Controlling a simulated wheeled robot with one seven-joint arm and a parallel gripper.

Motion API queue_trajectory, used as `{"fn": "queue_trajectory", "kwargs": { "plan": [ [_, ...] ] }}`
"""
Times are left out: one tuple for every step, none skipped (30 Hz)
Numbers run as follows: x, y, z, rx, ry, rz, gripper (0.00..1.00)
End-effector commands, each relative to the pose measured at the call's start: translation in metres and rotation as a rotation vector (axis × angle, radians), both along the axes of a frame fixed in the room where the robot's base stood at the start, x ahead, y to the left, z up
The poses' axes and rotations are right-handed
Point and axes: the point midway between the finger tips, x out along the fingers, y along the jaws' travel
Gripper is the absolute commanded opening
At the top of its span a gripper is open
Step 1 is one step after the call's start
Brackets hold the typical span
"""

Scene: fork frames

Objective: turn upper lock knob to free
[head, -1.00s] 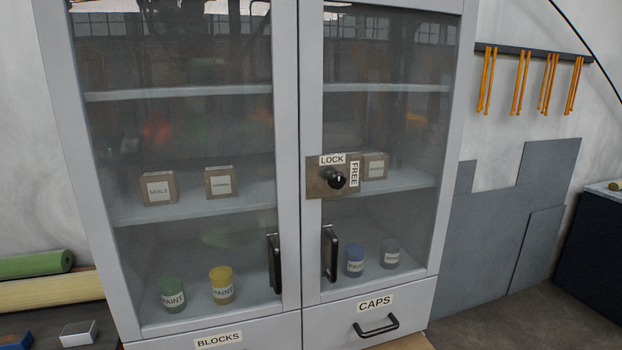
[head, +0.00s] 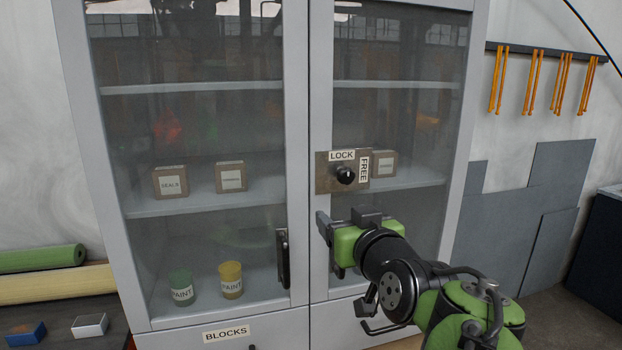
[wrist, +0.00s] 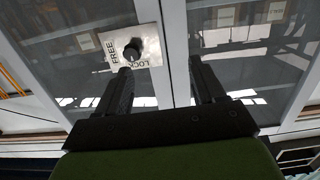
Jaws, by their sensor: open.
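The upper lock knob (head: 345,174) is a black round knob on a metal plate (head: 326,184) on the right cabinet door. LOCK is written above it and FREE, turned sideways, to its right. The knob also shows in the wrist view (wrist: 132,51), upside down, beyond the fingertip on the left. My gripper (head: 344,216) is below the plate, in front of the right door. Its jaws are open and empty in the wrist view (wrist: 161,75), apart from the knob.
The left door's black handle (head: 283,258) stands out from the cabinet to the left of my gripper. The BLOCKS drawer (head: 270,328) is below. Boxes and paint cans stand behind the glass. Orange tools (head: 535,82) hang on the wall at right.

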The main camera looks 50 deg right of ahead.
Motion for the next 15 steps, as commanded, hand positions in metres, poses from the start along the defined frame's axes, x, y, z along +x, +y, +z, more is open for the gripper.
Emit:
{"fn": "queue_trajectory", "kwargs": {
  "plan": [
    [-0.019,-0.019,0.008,-0.013,-0.039,-0.061,0.69],
    [-0.026,-0.026,0.011,-0.021,-0.057,-0.084,0.69],
    [-0.033,-0.032,0.015,-0.030,-0.074,-0.105,0.69],
    [-0.036,-0.034,0.017,-0.033,-0.082,-0.112,0.69],
    [-0.036,-0.036,0.018,-0.035,-0.086,-0.116,0.69],
    [-0.034,-0.039,0.018,-0.037,-0.088,-0.118,0.69],
    [-0.030,-0.041,0.018,-0.036,-0.087,-0.116,0.69],
    [-0.026,-0.044,0.018,-0.034,-0.085,-0.115,0.69],
    [-0.020,-0.049,0.018,-0.033,-0.085,-0.115,0.69],
    [-0.014,-0.052,0.018,-0.032,-0.086,-0.113,0.69],
    [-0.008,-0.057,0.018,-0.031,-0.084,-0.114,0.69],
    [0.001,-0.063,0.018,-0.033,-0.084,-0.113,0.69],
    [0.007,-0.068,0.018,-0.032,-0.084,-0.112,0.69],
    [0.013,-0.073,0.018,-0.032,-0.085,-0.112,0.69],
    [0.021,-0.079,0.018,-0.031,-0.084,-0.112,0.69]
  ]
}}
